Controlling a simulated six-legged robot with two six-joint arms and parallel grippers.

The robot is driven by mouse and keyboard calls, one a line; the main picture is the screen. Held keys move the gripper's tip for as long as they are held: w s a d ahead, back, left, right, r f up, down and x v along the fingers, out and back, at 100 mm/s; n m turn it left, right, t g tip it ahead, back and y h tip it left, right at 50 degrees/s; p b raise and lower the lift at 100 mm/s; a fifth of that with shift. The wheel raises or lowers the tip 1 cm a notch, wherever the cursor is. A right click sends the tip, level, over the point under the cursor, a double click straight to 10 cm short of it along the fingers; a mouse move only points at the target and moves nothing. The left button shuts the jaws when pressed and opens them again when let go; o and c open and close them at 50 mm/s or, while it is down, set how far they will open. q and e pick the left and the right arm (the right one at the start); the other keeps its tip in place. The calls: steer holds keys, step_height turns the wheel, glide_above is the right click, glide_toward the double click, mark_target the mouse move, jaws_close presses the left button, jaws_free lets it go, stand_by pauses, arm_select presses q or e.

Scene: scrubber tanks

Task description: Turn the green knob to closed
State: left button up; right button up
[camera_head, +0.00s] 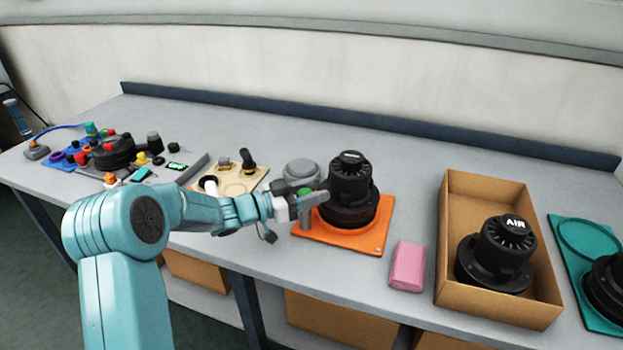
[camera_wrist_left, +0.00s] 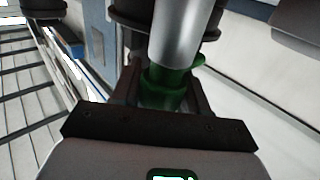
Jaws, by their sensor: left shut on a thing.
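The green knob (camera_head: 304,192) shows as a small patch at my left gripper (camera_head: 300,203), beside a black scrubber tank (camera_head: 350,185) on an orange base plate (camera_head: 345,238). In the left wrist view, the green knob (camera_wrist_left: 165,85) sits between the two dark fingers of my left gripper (camera_wrist_left: 165,95), which is shut on it. A grey metal cylinder (camera_wrist_left: 175,35) rises in front of the knob there. The gripper hides much of the knob in the head view. My right gripper is not in view.
A pink block (camera_head: 407,266) lies right of the orange plate. A cardboard box (camera_head: 448,250) holds a black tank marked AIR (camera_head: 505,250). A teal plate (camera_head: 570,265) is at far right. Several coloured small parts (camera_head: 100,150) crowd the left end. The table's back strip is clear.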

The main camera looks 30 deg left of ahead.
arm_select(q)
steer(key=shift+r+m+g+h+p, duration=0.2)
steer(key=shift+m+g+h+p, duration=0.65)
steer(key=shift+h, duration=0.25)
steer(key=shift+s+d+f+m+g+h+p, duration=0.1)
steer(key=shift+m+g+h+p, duration=0.1)
steer(key=shift+m+g+h, duration=0.3)
steer(key=shift+s+d+m+g+h+p, duration=0.1)
steer(key=shift+m+g+h+p, duration=0.1)
steer(key=shift+m+g+h, duration=0.3)
steer(key=shift+s+d+f+m+g+h, duration=0.1)
steer(key=shift+m+g+h, duration=0.6)
steer(key=shift+g, duration=0.45)
steer(key=shift+s+d+m+g+h, duration=0.15)
steer(key=shift+m+g+h, duration=0.35)
steer(key=shift+m+g, duration=0.55)
steer(key=shift+s+a+f+m+g+h, duration=0.1)
steer(key=shift+m+g+h, duration=0.55)
steer(key=shift+g, duration=0.6)
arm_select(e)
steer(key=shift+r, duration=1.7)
arm_select(q)
steer(key=shift+r+m+g, duration=0.15)
steer(key=shift+m+g, duration=0.1)
steer(key=shift+g, duration=0.05)
steer(key=o, duration=1)
steer(key=shift+c, duration=0.2)
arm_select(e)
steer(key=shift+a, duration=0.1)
